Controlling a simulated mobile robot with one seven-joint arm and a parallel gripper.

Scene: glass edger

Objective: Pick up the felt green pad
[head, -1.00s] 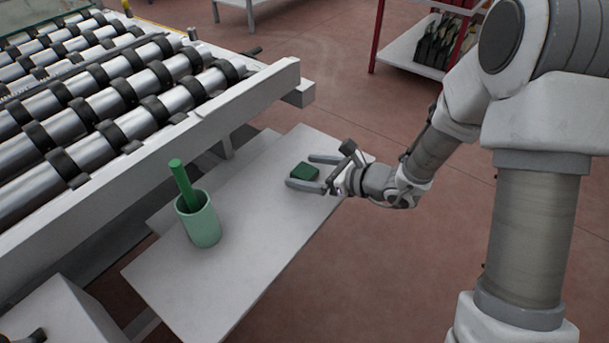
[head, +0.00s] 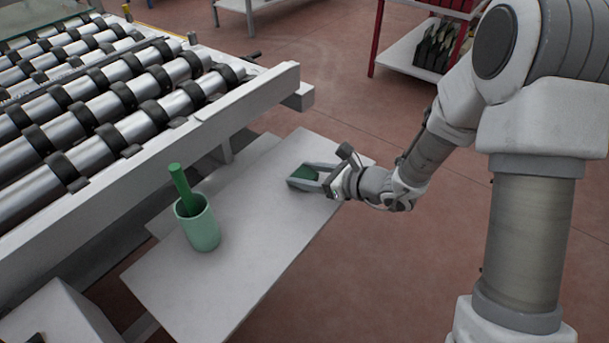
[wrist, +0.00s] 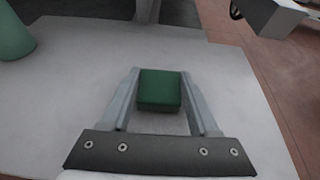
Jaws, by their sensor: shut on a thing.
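The felt green pad is a small dark green block. In the head view the pad (head: 304,173) sits between the fingers of my gripper (head: 309,177), at the far right part of the white table. In the wrist view the pad (wrist: 159,90) lies between the two grey fingertips of my gripper (wrist: 159,92), with its top and near side visible. My gripper is shut on the pad. In the head view the fingers hide part of it. The pad appears at table level; I cannot tell whether it touches the surface.
A light green cup (head: 203,227) with a green stick (head: 183,188) in it stands on the white table (head: 205,295), left of my gripper. A roller conveyor (head: 100,115) with a pale rail borders the table behind.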

